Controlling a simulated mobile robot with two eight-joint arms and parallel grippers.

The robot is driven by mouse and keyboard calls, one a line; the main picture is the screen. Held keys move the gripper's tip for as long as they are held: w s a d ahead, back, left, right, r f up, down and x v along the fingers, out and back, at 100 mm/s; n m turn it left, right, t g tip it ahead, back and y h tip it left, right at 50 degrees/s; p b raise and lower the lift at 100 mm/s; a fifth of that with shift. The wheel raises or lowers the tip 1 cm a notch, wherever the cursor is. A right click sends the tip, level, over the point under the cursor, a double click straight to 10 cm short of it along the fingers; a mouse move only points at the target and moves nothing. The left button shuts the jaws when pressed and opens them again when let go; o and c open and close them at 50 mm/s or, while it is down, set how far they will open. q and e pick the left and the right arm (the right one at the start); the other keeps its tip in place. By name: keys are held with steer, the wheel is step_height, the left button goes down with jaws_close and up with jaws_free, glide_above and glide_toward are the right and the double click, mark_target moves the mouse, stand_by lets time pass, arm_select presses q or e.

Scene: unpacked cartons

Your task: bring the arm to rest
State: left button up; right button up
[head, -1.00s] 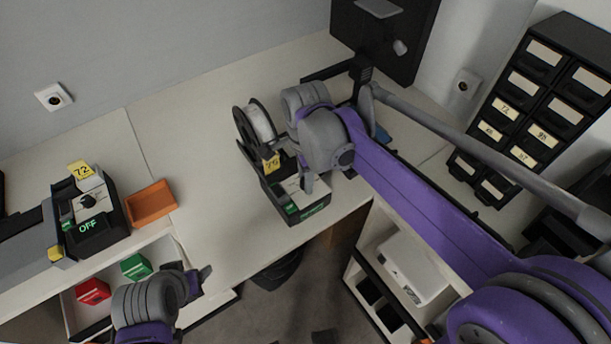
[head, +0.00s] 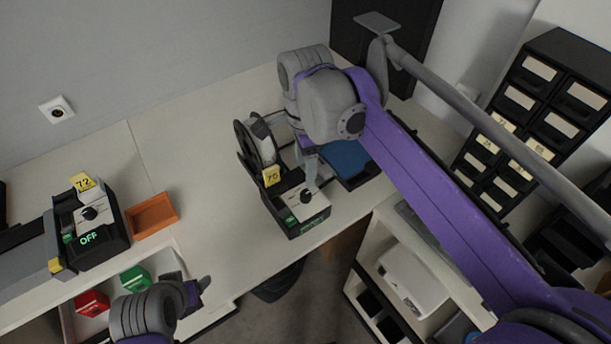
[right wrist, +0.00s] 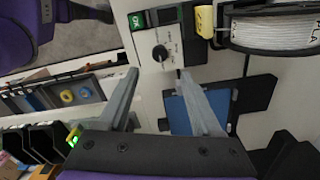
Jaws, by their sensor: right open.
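My right gripper (head: 310,178) hangs above the right-hand black and white dial box, its fingers pointing down. In the right wrist view its two fingers (right wrist: 158,78) are apart, with nothing between them. That dial box (head: 304,208) has a round dial, a green display and a yellow tag; its white face (right wrist: 150,40) is beyond the fingertips. The head view does not make clear whether a finger touches it. My left gripper (head: 198,290) is low at the left, over the drawer area; its jaw opening is not clear.
A white spool (head: 258,138) stands behind the dial box, and a blue pad (head: 345,158) lies to its right. Another dial box (head: 92,225) reads OFF beside an orange tray (head: 152,214). Black labelled drawers (head: 540,110) stand at right. The table's middle-left is clear.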

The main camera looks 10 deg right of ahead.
steer(key=shift+r, duration=0.65)
steer(key=s+d+f+n+t, duration=0.2)
steer(key=s+d+f+n, duration=0.1)
steer(key=s+f+n, duration=0.4)
steer(key=s+d+f+n+t, duration=0.3)
steer(key=s+f+n, duration=0.4)
steer(key=n, duration=0.3)
steer(key=shift+d+f+t, duration=0.3)
steer(key=shift+d+f, duration=0.1)
steer(key=shift+f, duration=0.25)
steer(key=shift+c, duration=0.3)
stand_by(0.4)
